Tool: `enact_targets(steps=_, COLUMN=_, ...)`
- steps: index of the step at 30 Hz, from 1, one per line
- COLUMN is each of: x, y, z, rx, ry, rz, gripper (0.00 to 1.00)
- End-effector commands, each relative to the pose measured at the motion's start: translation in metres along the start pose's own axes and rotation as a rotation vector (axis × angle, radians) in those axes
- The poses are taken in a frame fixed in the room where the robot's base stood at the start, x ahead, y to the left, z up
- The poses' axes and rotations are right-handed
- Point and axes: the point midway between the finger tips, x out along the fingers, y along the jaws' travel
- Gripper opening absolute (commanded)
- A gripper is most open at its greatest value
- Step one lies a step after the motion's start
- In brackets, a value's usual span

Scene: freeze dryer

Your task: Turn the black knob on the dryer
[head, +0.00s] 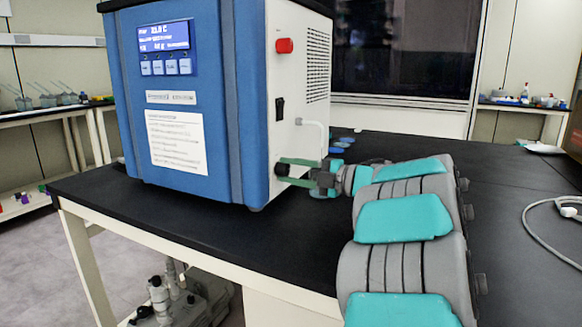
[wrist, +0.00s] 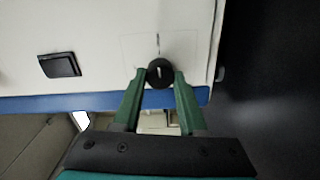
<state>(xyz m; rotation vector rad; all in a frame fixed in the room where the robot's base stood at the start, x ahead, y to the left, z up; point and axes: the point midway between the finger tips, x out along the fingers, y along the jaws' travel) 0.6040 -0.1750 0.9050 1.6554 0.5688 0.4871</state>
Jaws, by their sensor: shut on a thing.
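The freeze dryer (head: 180,100) is a blue and white box standing on a black-topped bench. Its black knob (head: 282,169) sits low on the white side panel. In the wrist view the round knob (wrist: 160,72) shows a pale pointer mark, near upright, below a short dark line on the panel. My gripper (head: 283,170) reaches the knob from the right in the head view. In the wrist view its green fingers (wrist: 159,79) are on either side of the knob, shut on it. The fingers partly hide the knob in the head view.
A black rocker switch (wrist: 60,64) is left of the knob in the wrist view. A red button (head: 284,46) and a white bent pipe (head: 313,124) are on the same side panel. The bench top (head: 480,165) is mostly clear at right, except for a white cable (head: 540,225).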

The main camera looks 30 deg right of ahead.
Motion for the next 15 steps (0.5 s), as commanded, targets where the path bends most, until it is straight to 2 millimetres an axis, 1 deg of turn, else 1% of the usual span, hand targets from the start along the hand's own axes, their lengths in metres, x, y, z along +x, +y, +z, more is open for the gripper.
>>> enact_targets(steps=12, x=0.0001, y=-0.0010, z=0.0002, rx=0.007, ry=0.000, rz=-0.001, gripper=0.00)
enact_targets(steps=13, x=0.0001, y=-0.0010, z=0.0002, rx=0.007, ry=0.000, rz=-0.001, gripper=0.44)
enact_targets(steps=15, x=0.0002, y=-0.0008, z=0.0001, rx=0.007, ry=0.000, rz=-0.001, gripper=0.52)
